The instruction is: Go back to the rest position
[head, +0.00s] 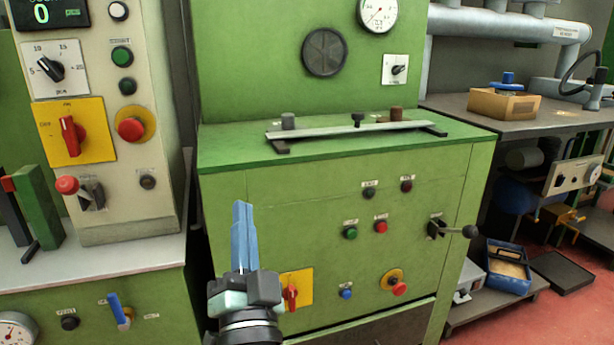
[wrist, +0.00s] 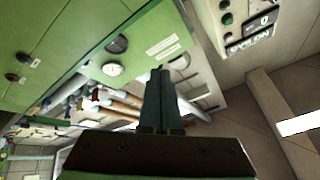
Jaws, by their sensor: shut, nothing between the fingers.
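My gripper (head: 242,208) is in the lower middle of the head view, in front of the green cabinet, pointing up. Its blue fingers are together with nothing between them. In the wrist view the fingers (wrist: 160,75) also show closed and empty, with the room seen tilted behind them. Small stoppers stand by a metal bar (head: 350,130) on the green cabinet top: a grey one (head: 288,121) at the left and a brown one (head: 396,114) at the right. A small black knob (head: 357,119) is between them. My gripper is apart from all of these.
The green cabinet (head: 260,190) carries buttons, a yellow switch plate (head: 305,285) and a black lever (head: 455,230). A beige control panel (head: 110,190) stands at the left. A grey bench (head: 455,103) with a cardboard box (head: 503,104) is at the right. Red floor (head: 560,320) is open at the lower right.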

